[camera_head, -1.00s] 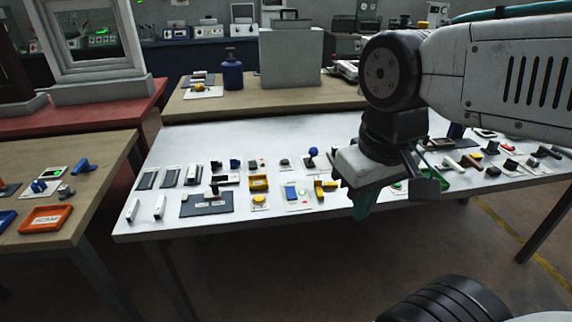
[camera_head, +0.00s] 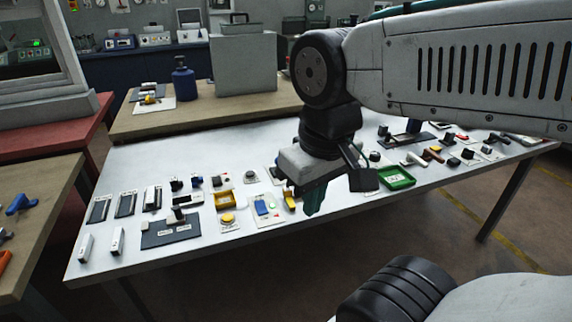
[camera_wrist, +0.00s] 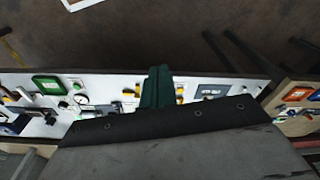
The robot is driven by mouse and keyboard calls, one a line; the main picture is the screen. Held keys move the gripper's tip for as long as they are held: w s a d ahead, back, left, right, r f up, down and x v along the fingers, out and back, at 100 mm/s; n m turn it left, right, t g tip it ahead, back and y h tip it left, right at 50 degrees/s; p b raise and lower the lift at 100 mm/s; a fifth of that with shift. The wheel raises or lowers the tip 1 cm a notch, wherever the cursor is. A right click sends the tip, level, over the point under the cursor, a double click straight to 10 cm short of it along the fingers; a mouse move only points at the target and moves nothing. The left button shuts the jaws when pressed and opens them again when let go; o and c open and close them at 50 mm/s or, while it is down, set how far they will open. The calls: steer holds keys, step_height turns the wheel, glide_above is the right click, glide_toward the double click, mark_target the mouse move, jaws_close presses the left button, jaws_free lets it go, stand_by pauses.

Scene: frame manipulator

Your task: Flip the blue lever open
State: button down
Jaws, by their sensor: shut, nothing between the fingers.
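A blue lever-like handle (camera_head: 20,204) lies on the wooden table at the left edge of the head view; I cannot tell whether it is the task's blue lever or how it is set. A blue switch-like part (camera_head: 263,207) sits on a pale plate on the white table, left of my gripper. My gripper (camera_head: 314,203) has green fingers, shut and empty, pointing down over the front part of the white table. It also shows in the wrist view (camera_wrist: 157,85). My gripper and wrist hide part of the table behind them.
The white table (camera_head: 150,165) carries many small switches, knobs and plates. A green tray (camera_head: 397,178) lies right of my gripper. A grey box (camera_head: 243,63) and a blue bottle (camera_head: 184,80) stand on the table behind. The floor in front is clear.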

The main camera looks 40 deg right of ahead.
steer(key=w+a+f+m+y, duration=0.3)
steer(key=w+f+m+y, duration=0.1)
steer(key=w+m+y, duration=0.2)
steer(key=w+d+f+m+t+y, duration=0.2)
steer(key=w+d+m+t, duration=0.15)
steer(key=w+m, duration=0.2)
steer(key=w+d+f+m+t+y, duration=0.25)
steer(key=w+d+m, duration=0.2)
steer(key=w, duration=0.25)
steer(key=w+d+f+m+t+h, duration=0.1)
steer(key=d+f+m+t+h, duration=0.2)
steer(key=d+m, duration=0.4)
steer(key=w+d+f+m+t+h, duration=0.1)
steer(key=d+f+m+t+h, duration=0.2)
steer(key=d, duration=0.9)
step_height(320, 180, down, 5)
steer(key=m+h, duration=0.2)
steer(key=m, duration=0.2)
steer(key=shift+d+m, duration=0.3)
steer(key=shift+d, duration=0.1)
steer(key=shift+w+r, duration=0.1)
steer(key=shift+w, duration=0.1)
